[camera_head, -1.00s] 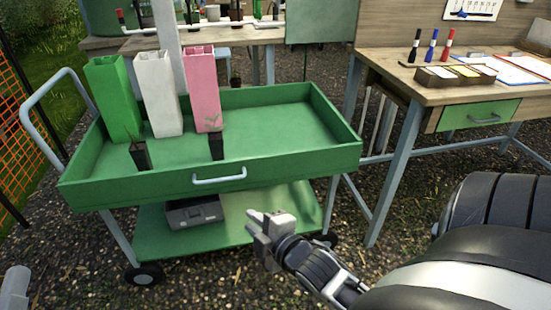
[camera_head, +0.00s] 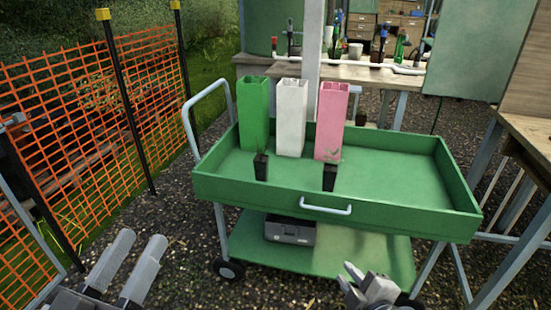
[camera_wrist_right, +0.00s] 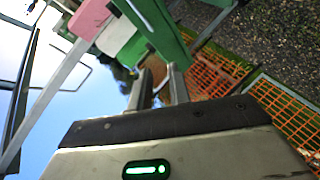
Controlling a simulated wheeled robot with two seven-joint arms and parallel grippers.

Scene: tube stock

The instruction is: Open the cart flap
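The green cart's flap (camera_head: 260,197) is the front wall of its upper tray. It stands upright, closed, with a pale bar handle (camera_head: 325,208) at its middle. My right gripper (camera_head: 354,275) is below and slightly right of the handle, in front of the lower shelf, apart from the flap. It is open and empty; its two separated fingers show in the right wrist view (camera_wrist_right: 158,88), with part of the green cart beyond. My left gripper (camera_head: 128,268) is at the lower left, open and empty, well away from the cart.
A grey box (camera_head: 290,231) sits on the lower shelf. Orange fencing (camera_head: 80,130) is left; a wooden table (camera_head: 535,135) is right.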

